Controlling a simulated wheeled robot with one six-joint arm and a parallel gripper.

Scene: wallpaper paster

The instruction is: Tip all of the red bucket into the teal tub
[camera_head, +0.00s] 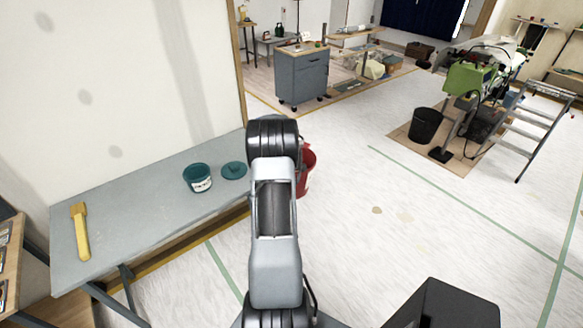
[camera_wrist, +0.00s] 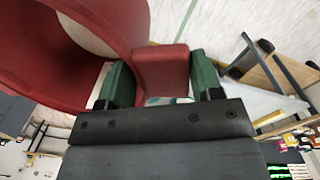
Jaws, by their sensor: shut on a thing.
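The red bucket (camera_head: 306,172) shows partly behind my arm in the head view, off the right end of the table. My gripper (camera_wrist: 158,82) is shut on a red block-like grip of the bucket, between its green finger pads. My gripper is hidden behind my arm in the head view. The teal tub (camera_head: 198,184) stands upright on the table, left of the bucket and apart from it.
A teal lid (camera_head: 234,171) lies on the grey table (camera_head: 150,205) just right of the tub. A yellow-handled brush (camera_head: 80,232) lies at the table's left end. A black bucket (camera_head: 426,126) and a stepladder (camera_head: 535,130) stand far right. Open floor lies right of my arm.

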